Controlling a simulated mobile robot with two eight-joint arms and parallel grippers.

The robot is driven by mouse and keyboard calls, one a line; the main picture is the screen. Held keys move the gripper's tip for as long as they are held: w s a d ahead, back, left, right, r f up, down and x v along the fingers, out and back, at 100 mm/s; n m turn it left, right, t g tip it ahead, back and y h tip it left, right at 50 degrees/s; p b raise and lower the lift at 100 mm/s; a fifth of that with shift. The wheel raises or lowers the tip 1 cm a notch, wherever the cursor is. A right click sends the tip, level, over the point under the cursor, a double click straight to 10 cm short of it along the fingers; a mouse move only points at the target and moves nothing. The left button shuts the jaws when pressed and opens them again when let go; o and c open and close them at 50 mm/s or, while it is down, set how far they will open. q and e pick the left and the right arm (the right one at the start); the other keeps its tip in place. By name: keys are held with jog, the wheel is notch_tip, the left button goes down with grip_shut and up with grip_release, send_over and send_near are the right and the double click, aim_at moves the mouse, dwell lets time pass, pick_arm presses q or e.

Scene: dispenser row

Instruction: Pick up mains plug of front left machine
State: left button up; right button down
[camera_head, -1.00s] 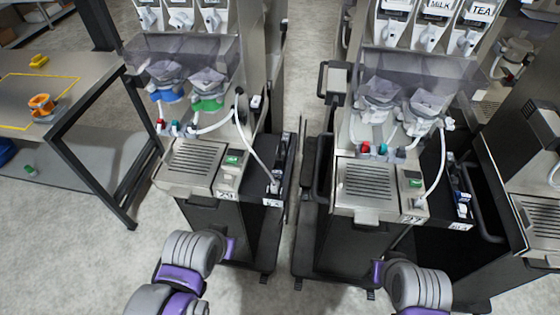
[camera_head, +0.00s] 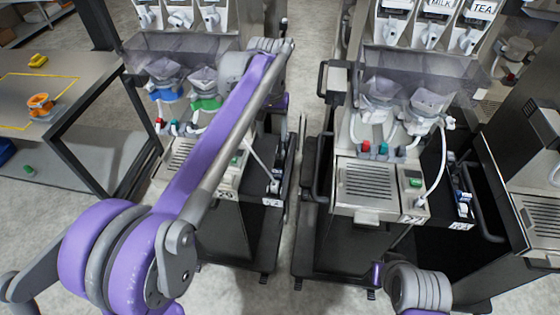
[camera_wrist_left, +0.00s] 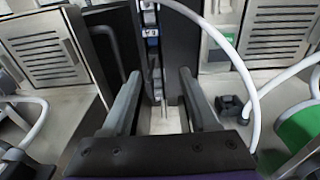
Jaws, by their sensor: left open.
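The left machine (camera_head: 205,170) has a white cable that drops along its right side to a small light-coloured plug (camera_head: 273,186) on a dark side shelf. In the left wrist view the cable (camera_wrist_left: 245,75) arcs from the top centre down the right side. Small blue and white parts (camera_wrist_left: 152,38) show in a dark slot there; I cannot tell which is the plug. My left gripper (camera_head: 275,122) hangs above the machine's right side, its fingers largely hidden by my arm. In the left wrist view the gripper (camera_wrist_left: 160,77) is open and empty. My right gripper is out of view.
A second machine (camera_head: 365,190) stands to the right, with a narrow floor gap (camera_head: 303,160) between. A table (camera_head: 60,95) with an orange object (camera_head: 40,103) is at the left. Another dark machine (camera_head: 535,130) stands at far right.

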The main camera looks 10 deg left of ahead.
pick_arm(q)
jog(key=w+d+f, duration=0.1)
jog(key=w, duration=0.2)
send_over(280, 156)
jog(key=shift+g, duration=0.4)
jog(key=f, duration=0.5)
jog(key=shift+w+a+f, duration=0.1)
jog(key=shift+w, duration=0.1)
jog(key=shift+s+f, duration=0.15)
jog(key=shift+f, duration=1.25)
jog(key=shift+s+f, duration=0.15)
jog(key=shift+f, duration=1.2)
jog(key=shift+c, duration=0.3)
grip_shut()
